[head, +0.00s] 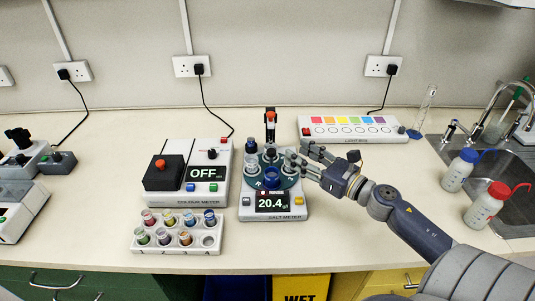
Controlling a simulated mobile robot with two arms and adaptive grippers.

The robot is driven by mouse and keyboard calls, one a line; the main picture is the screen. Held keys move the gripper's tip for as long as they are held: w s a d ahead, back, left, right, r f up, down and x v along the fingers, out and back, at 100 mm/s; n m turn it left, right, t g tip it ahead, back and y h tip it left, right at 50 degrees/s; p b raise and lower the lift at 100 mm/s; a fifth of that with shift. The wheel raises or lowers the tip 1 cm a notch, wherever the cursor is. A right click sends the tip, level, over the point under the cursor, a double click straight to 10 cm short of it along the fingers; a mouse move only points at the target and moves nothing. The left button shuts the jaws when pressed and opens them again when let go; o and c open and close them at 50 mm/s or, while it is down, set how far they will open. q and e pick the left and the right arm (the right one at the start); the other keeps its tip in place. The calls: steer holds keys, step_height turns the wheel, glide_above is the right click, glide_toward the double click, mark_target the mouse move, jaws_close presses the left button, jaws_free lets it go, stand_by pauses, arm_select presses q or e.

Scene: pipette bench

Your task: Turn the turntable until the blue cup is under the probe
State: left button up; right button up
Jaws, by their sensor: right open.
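The salt meter (289,215) stands in the middle of the bench, its display reading 20.4. On top is the dark green turntable (289,183) with several small cups. A blue cup (272,177) sits at the front of the turntable, nearest the display. The probe (270,118), with a red top, stands at the back, so the blue cup is on the side away from it. My right gripper (300,158) is open at the right edge of the turntable; I cannot tell whether it touches a cup there. My left gripper is out of view.
A colour meter (222,160) reading OFF stands to the left, with a white rack (178,248) of coloured vials in front. A light box (354,137) lies behind. Wash bottles (484,210) and a sink are at the right. The bench front right of the meter is clear.

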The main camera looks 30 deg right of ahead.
steer(key=b, duration=0.4)
glide_toward(275, 152)
steer(key=shift+w+a, duration=0.2)
steer(key=shift+a, duration=0.05)
steer(key=shift+f, duration=0.1)
steer(key=shift+w+a, duration=0.1)
steer(key=shift+w, duration=0.25)
steer(key=p+x, duration=0.2)
steer(key=x, duration=0.6)
steer(key=shift+w+p, duration=0.25)
steer(key=shift+p, duration=0.1)
steer(key=shift+x, duration=0.8)
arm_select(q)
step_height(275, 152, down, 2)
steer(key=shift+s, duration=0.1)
arm_select(e)
steer(key=shift+c, duration=0.4)
jaws_close()
